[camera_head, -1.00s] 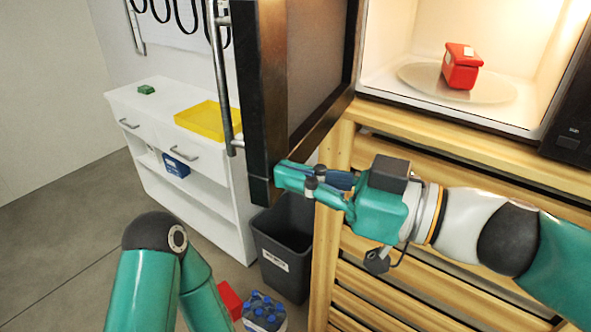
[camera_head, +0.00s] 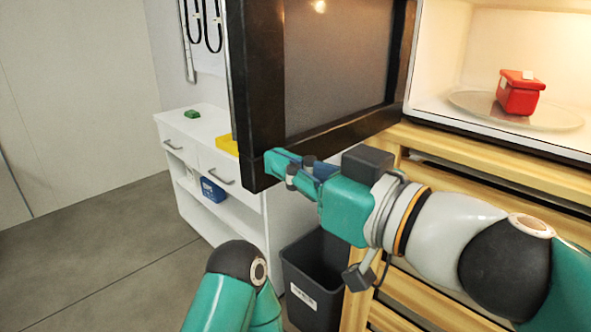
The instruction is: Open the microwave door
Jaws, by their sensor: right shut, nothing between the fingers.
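The microwave door (camera_head: 333,75) stands swung open to the left, its dark inner face turned towards me. Its handle is hidden behind it now. The lit microwave interior (camera_head: 465,50) shows at the upper right, with a red box on the round glass plate (camera_head: 465,100). My right gripper (camera_head: 275,165) is shut and empty, its fingertips at the lower outer corner of the door's inner side. They look touching or very close. My left arm shows at the bottom, but its gripper is out of view.
The microwave rests on a slatted wooden stand (camera_head: 480,180). A white cabinet (camera_head: 205,150) stands behind the door, with a yellow tray (camera_head: 228,144), a green block (camera_head: 192,114) and a blue bin (camera_head: 213,190). A dark waste bin (camera_head: 310,280) is below. The floor at left is clear.

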